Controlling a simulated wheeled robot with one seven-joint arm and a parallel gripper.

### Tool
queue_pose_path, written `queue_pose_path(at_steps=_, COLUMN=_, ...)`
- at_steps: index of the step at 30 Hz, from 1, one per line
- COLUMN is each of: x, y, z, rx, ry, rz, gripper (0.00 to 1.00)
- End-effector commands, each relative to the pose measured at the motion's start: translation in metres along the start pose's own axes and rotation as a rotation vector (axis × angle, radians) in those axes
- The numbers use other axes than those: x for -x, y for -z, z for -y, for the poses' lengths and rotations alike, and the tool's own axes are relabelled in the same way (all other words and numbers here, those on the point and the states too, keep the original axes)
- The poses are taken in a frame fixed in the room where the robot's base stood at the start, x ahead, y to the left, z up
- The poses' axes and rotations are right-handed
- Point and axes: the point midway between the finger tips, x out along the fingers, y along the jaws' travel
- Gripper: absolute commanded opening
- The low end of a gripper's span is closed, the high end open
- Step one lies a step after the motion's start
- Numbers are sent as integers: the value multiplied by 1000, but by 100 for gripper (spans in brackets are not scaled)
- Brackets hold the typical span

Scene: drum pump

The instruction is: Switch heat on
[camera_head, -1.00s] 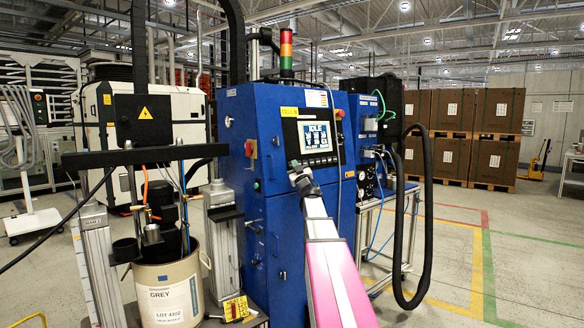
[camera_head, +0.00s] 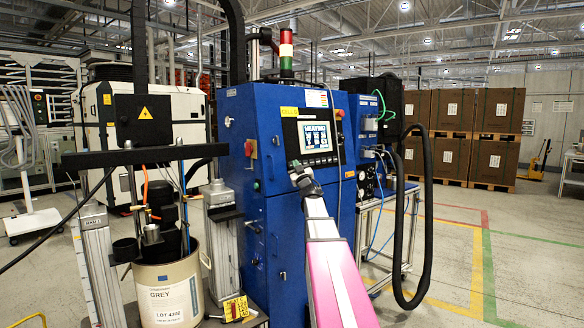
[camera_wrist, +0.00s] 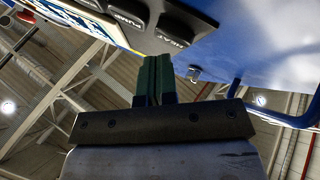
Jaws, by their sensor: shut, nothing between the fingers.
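The blue cabinet (camera_head: 280,220) carries a control panel with a lit screen (camera_head: 315,137) that appears to read HEATING. Below the screen is a row of dark keys (camera_head: 320,161). In the wrist view the HEAT key (camera_wrist: 174,41) is a black key with white lettering, with the PUMP key (camera_wrist: 127,22) to its left. My gripper (camera_wrist: 157,58) is shut and empty, its green fingertips just below the HEAT key. I cannot tell if they touch it. In the head view my gripper (camera_head: 294,167) is at the panel's lower left edge.
A signal tower (camera_head: 286,53) stands on the cabinet. A thick black hose (camera_head: 428,220) loops at the right.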

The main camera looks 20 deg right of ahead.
Motion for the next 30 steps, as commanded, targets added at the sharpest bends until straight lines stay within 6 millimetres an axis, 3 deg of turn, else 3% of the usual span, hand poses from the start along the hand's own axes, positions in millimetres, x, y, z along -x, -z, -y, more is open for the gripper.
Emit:
queue_pose_path(at_steps=17, x=8, y=6, z=-5, rx=0, ry=0, rz=-1, gripper=0)
queue_pose_path(at_steps=30, x=33, y=24, z=-23, rx=0, ry=-1, rz=-1, gripper=0)
